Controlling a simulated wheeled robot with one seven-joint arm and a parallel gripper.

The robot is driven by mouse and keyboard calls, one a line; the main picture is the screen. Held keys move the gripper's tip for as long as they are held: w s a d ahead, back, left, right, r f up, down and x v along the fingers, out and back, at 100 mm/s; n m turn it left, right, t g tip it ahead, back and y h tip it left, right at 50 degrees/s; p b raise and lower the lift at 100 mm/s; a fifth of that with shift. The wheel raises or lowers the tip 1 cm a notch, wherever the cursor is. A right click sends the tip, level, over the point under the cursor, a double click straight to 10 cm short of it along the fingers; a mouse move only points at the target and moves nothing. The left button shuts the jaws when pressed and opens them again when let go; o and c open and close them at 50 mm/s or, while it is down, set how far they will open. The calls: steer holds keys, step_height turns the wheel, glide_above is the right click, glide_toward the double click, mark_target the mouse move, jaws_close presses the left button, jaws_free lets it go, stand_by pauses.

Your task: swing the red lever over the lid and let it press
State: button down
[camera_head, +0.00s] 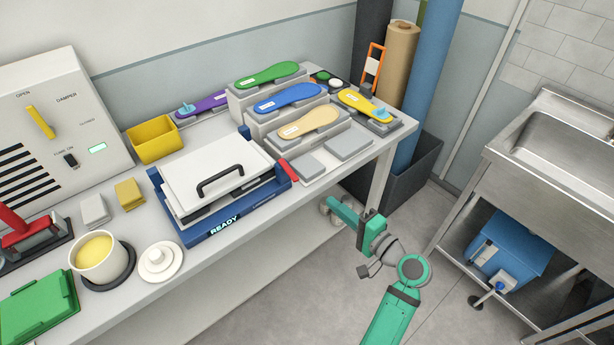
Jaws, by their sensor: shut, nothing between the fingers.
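The white lid (205,165) with a black arched handle lies closed on the blue press (236,213), whose front reads READY. A short red lever (288,171) stands at the press's right side, beside the lid and not across it. My gripper (329,208) is low, off the table's front edge, to the right of and below the press. It is small in view, shut and empty, and apart from the lever. Its fingertips are hard to make out.
Insoles on grey blocks (292,128) stand behind and right of the press. Grey plates (348,147) lie near the table's right end.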

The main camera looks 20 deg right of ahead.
mark_target(288, 170)
step_height(288, 170, up, 6)
steer(key=d+n+y, duration=0.1)
steer(key=d+y, duration=0.1)
steer(key=d, duration=0.1)
steer(key=w+a, duration=0.7)
steer(key=a, duration=0.1)
steer(key=shift+w+a, duration=0.35)
